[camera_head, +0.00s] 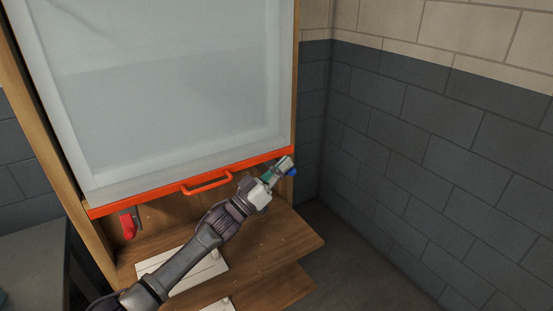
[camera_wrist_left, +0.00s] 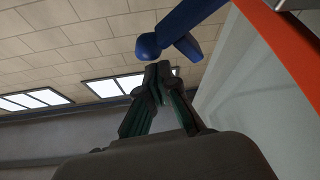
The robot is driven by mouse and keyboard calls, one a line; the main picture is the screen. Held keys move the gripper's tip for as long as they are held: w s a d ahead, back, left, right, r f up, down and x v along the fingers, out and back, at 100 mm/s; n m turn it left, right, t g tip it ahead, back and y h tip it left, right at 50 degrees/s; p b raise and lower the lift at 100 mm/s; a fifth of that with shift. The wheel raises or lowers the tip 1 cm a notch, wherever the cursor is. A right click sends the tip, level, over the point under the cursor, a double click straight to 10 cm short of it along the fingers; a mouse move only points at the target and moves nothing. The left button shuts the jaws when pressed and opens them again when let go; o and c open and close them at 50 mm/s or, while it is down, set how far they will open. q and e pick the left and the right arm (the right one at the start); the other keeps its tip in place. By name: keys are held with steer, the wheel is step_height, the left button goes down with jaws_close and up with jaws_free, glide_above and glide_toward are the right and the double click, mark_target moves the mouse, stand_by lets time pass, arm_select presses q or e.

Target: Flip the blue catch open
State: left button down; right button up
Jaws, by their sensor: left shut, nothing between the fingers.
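The blue catch (camera_head: 292,172) shows as a small blue piece at the right end of the orange-red bar, partly hidden by my left gripper (camera_head: 284,164). In the left wrist view the blue catch (camera_wrist_left: 185,28) is a blue arm with a rounded knob, beside the orange edge. My left gripper's fingertips (camera_wrist_left: 158,75) are together and empty, just below the knob. I cannot tell whether they touch it. My right gripper is in neither view.
The orange-red bar (camera_head: 130,204) with its handle (camera_head: 207,183) runs under a translucent panel (camera_head: 170,90). A red catch (camera_head: 128,225) hangs at its left. A wooden shelf (camera_head: 290,240) lies below, with white boards (camera_head: 160,265). A brick wall (camera_head: 430,150) stands right.

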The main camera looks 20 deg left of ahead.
arm_select(q)
steer(key=shift+d+f, duration=0.1)
steer(key=shift+f, duration=0.3)
steer(key=f+m+h+b, duration=0.1)
steer(key=d+m+g+h+b, duration=0.1)
steer(key=m+b, duration=0.1)
steer(key=shift+s+f, duration=0.4)
steer(key=shift+r+m, duration=0.1)
steer(key=shift+m, duration=0.2)
